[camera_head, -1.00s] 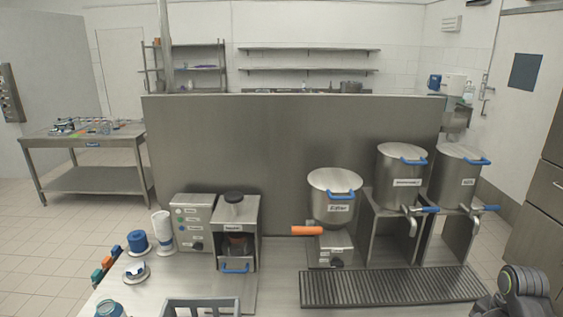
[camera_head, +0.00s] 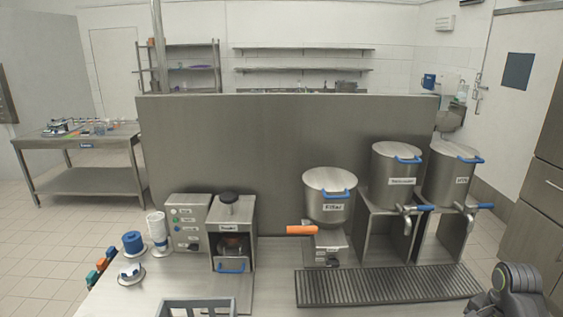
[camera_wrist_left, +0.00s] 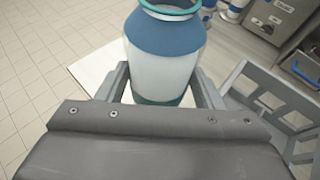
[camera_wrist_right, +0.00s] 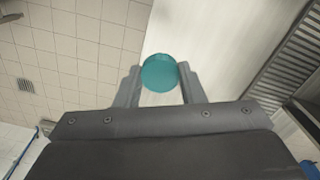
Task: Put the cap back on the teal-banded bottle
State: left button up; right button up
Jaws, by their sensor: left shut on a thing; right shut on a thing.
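The bottle (camera_wrist_left: 165,68) is in the left wrist view, with a white body, a blue shoulder, a teal ring at its neck and a teal band low down. No cap shows on its mouth, which is partly cut off by the top edge. My left gripper (camera_wrist_left: 162,80) is shut on its body, one finger on each side. The round teal cap (camera_wrist_right: 160,74) is between the fingertips of my right gripper (camera_wrist_right: 159,70), which is shut on it. The cap is apart from the bottle. Neither gripper shows in the head view.
A grey crate (camera_head: 196,304) stands at the counter's front edge. Behind are a dispenser (camera_head: 234,230), a filler pot (camera_head: 329,196) and a drain grate (camera_head: 385,282). Bare counter lies right of the crate.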

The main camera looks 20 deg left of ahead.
pick_arm(q)
jog(key=s+a+f+m+t, duration=0.1)
jog(key=s+a+f, duration=0.2)
jog(key=s+f, duration=1.05)
jog(key=shift+s+a+m+t+h, duration=0.75)
jog(key=shift+s+a, duration=1.6)
jog(key=shift+s, duration=4.3)
jog(key=w+f+m+t+h, duration=0.1)
jog(key=w, duration=0.7)
jog(key=shift+w+m, duration=0.25)
jog(key=shift+m, duration=0.1)
